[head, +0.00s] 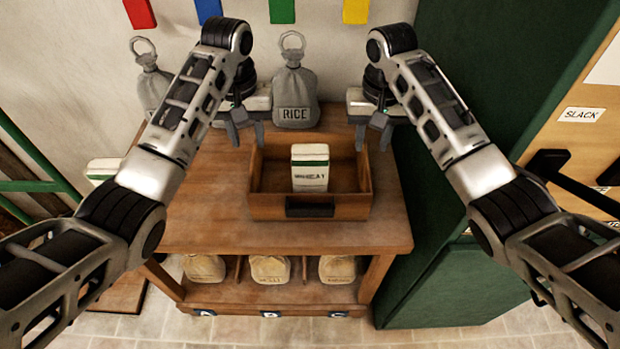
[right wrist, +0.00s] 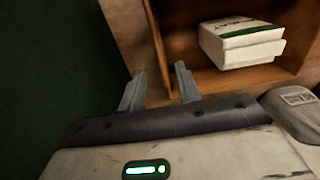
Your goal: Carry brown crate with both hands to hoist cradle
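The brown crate (head: 270,208) stands on the wooden bench in the head view, with a white and green wheat packet (head: 310,168) inside it. The crate also shows in the right wrist view (right wrist: 215,82). My left gripper (head: 246,134) is open above the crate's left wall, near its back corner. My right gripper (head: 373,136) is open at the crate's right wall, near its back corner. In the right wrist view its two fingers (right wrist: 160,88) are apart, with the crate's side wall edge between or just beyond them. I cannot tell whether they touch it. I see no hoist cradle that I can identify.
The bench top (head: 220,235) is bare in front of the crate. A grey rice sack (head: 296,95) stands behind it, another sack (head: 150,85) to the left. A dark green panel (head: 450,220) rises close on the right. Several pale sacks (head: 270,269) sit on the lower shelf.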

